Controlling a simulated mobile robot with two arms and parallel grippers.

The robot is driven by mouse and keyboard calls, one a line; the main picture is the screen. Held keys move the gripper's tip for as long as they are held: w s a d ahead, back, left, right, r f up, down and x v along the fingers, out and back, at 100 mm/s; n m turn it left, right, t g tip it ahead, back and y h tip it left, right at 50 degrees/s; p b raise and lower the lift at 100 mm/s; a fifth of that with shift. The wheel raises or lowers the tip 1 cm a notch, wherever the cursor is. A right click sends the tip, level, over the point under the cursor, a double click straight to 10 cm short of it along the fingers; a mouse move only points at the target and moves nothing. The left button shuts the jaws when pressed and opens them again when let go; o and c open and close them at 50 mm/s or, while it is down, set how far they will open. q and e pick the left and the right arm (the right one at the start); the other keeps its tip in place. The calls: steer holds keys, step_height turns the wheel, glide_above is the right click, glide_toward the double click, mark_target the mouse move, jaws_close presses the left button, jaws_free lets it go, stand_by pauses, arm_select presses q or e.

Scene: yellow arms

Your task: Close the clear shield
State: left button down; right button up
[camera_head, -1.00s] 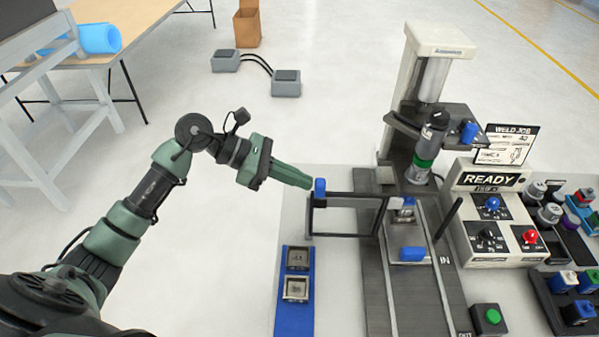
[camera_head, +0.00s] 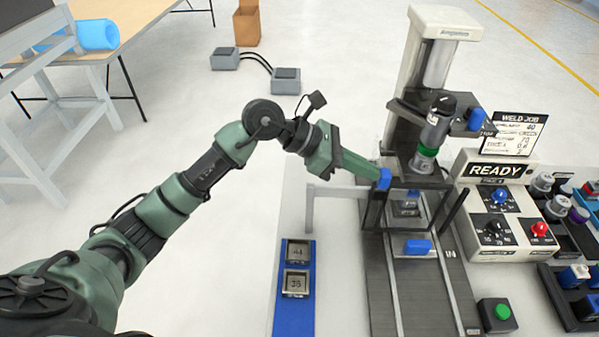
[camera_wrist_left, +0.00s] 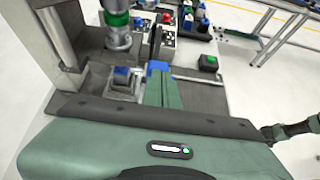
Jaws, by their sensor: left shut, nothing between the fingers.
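The clear shield (camera_head: 365,215) is a dark-framed panel hinged beside the welding station. In the left wrist view the fingers (camera_wrist_left: 160,88) point at the handle. Part of a green arm shows at that view's right edge, its jaws unclear.
The welder column (camera_head: 430,70) and weld head (camera_head: 432,135) stand just behind the shield. A READY control box (camera_head: 495,170) and a green button box (camera_head: 497,315) are to the right. A blue tray (camera_head: 293,318) with two metal parts lies front left. A pale bracket (camera_head: 310,210) stands left.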

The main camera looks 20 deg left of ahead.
mark_target(388, 173)
arm_select(q)
steer(key=d, duration=0.2)
steer(key=w+d, duration=0.1)
steer(key=d, duration=0.1)
steer(key=shift+w+b, duration=0.2)
steer(key=shift+b, duration=0.2)
steer(key=shift+w+d, duration=0.1)
steer(key=shift+d, duration=0.05)
steer(key=shift+r, duration=0.1)
